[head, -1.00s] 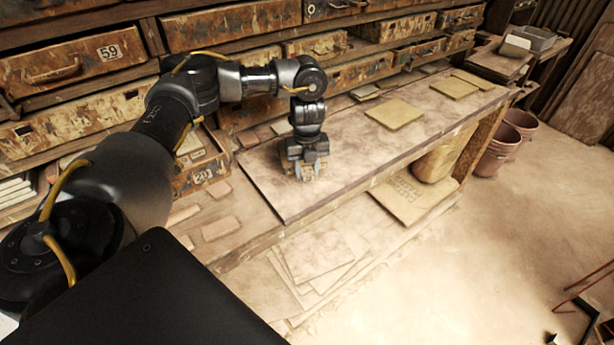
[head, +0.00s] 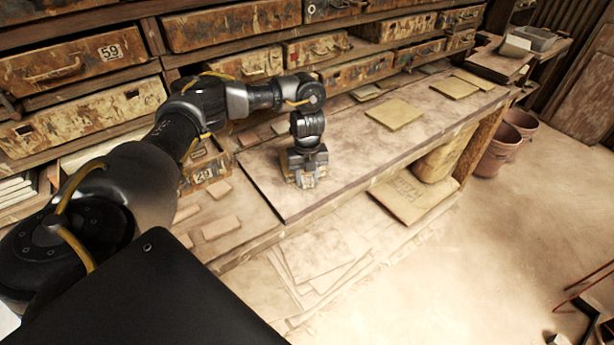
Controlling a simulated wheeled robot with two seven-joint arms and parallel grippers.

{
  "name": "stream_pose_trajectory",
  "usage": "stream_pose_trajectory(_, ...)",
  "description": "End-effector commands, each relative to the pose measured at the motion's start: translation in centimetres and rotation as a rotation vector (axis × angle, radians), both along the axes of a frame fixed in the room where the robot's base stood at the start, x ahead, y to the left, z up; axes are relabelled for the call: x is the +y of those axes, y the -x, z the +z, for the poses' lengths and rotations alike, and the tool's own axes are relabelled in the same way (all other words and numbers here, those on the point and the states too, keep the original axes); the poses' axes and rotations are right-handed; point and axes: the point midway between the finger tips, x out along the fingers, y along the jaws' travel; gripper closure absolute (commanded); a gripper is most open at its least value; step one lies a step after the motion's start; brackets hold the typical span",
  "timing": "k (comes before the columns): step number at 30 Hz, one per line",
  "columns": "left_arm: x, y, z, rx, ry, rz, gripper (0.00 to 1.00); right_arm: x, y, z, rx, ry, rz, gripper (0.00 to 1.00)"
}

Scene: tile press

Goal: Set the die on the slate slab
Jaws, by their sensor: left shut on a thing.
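My left gripper (head: 307,179) points down over the near left end of the long, dusty slate slab (head: 345,165) on the bench, shown in the head view. It is shut on the die (head: 293,179), a small tan-brown block mostly hidden by the fingers and wrist. The die is at or just above the slab's surface; I cannot tell whether it touches. My right gripper is not in view.
Square yellowish tiles lie on the slab farther right, one nearer (head: 394,114) and one farther (head: 454,88). Rusty drawers (head: 227,25) line the back. Small loose tiles (head: 221,227) lie left of the slab. The slab's middle is clear.

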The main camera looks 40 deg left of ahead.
Motion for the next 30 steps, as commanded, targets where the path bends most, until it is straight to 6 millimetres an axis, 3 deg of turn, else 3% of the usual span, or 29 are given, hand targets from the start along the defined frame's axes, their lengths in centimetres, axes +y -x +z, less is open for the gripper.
stream_pose_trajectory(1, 0.0, 0.0, -0.1, 0.000, 0.000, 0.000, 0.61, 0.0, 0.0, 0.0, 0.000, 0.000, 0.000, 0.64)
stream_pose_trajectory(6, 0.0, 0.0, -0.1, 0.000, 0.000, 0.000, 0.42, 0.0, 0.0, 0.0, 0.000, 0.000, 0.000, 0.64)
stream_pose_trajectory(17, 0.0, 0.0, 0.7, -0.001, 0.000, -0.002, 0.42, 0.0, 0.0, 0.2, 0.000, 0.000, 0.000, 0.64)
stream_pose_trajectory(30, 0.0, -0.2, 9.1, -0.005, -0.001, -0.002, 0.42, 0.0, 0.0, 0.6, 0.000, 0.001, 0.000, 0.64)
